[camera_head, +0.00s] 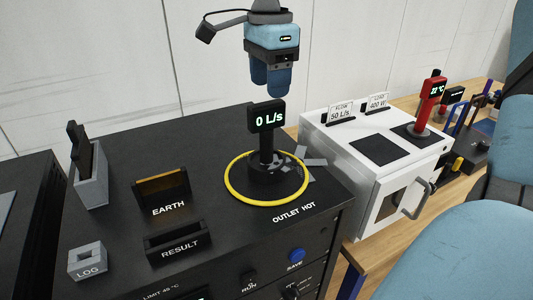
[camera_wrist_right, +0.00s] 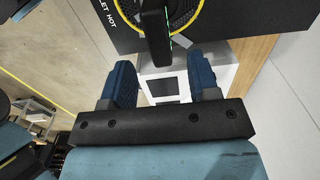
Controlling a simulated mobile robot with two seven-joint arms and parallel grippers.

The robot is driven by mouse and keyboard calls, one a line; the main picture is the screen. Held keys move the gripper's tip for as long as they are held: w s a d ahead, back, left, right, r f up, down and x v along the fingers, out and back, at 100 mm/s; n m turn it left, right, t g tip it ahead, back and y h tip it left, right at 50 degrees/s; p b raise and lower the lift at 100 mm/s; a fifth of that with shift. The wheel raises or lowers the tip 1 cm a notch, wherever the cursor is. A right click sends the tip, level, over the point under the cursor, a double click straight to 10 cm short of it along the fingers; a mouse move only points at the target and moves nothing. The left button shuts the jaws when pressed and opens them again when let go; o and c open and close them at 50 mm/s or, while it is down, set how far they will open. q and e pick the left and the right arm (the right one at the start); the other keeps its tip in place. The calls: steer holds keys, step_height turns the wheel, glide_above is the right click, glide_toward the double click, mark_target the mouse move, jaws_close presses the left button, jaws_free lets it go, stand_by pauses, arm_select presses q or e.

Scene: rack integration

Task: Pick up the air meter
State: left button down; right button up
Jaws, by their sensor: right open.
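The air meter (camera_head: 267,117) is a black device with a lit "0 L/s" display on a short post and round base. It stands upright inside the yellow ring marked OUTLET HOT on the black bench unit. My right gripper (camera_head: 270,90) has blue fingers pointing down just above and behind the display. It is open and holds nothing. In the right wrist view, the dark meter head (camera_wrist_right: 155,38) shows ahead of and between the two spread fingers. I cannot tell whether a finger touches it. My left gripper is not in view.
The black unit (camera_head: 120,150) carries EARTH and RESULT slots, a grey LOG block (camera_head: 87,261) and a grey holder (camera_head: 90,188). A white box (camera_head: 375,190) with a red temperature meter (camera_head: 428,103) stands at right. Grey flaps lie beside the ring.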

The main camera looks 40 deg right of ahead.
mark_target(267, 103)
steer(key=f, duration=0.3)
steer(key=f+p, duration=0.1)
steer(key=f, duration=0.1)
steer(key=shift+w+a, duration=0.1)
steer(key=shift+a, duration=0.15)
jaws_close()
